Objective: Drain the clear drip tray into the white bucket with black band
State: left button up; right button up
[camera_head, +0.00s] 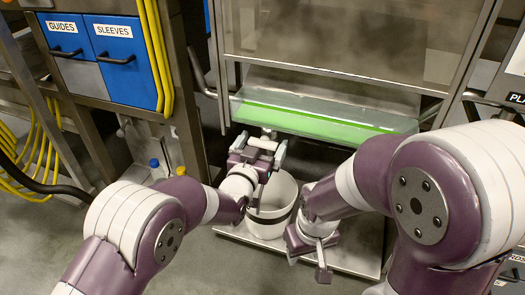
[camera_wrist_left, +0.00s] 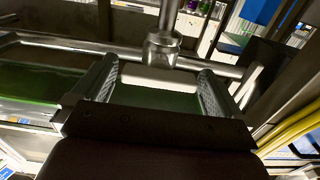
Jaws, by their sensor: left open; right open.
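The clear drip tray (camera_head: 318,123) holds green liquid and sits under the machine's front panel. Its green also shows in the left wrist view (camera_wrist_left: 35,85). The white bucket with a black band (camera_head: 268,222) stands below the tray, partly hidden by my left gripper and arm. My left gripper (camera_head: 264,147) is open just below the tray's front edge, above the bucket. In the left wrist view, a metal rod with a round collar (camera_wrist_left: 162,48) shows between the open fingers (camera_wrist_left: 158,88); I cannot tell whether they touch it. My right gripper (camera_head: 307,262) is open and empty, low beside the bucket.
The bucket stands on a pale base plate (camera_head: 345,259). A blue cabinet with "GUIDES" and "SLEEVES" drawers (camera_head: 112,50) stands at the left, with yellow hoses (camera_head: 157,50) beside it. A metal post (camera_head: 185,90) borders the tray's left side. Grey floor is clear at the front.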

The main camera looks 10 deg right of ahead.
pick_arm(q)
jog(key=shift+w+d, duration=0.15)
jog(key=shift+w, duration=0.1)
jog(key=shift+c, duration=0.3)
jog(key=c, duration=0.9)
jog(key=shift+r, duration=0.1)
jog(key=shift+n, duration=0.4)
jog(key=n+p, duration=0.2)
jog(key=shift+r+n, duration=0.15)
jog(key=shift+n, duration=0.25)
jog(key=shift+w+n+p, duration=0.1)
jog(key=shift+n+p, duration=0.75)
jog(key=shift+n, duration=1.75)
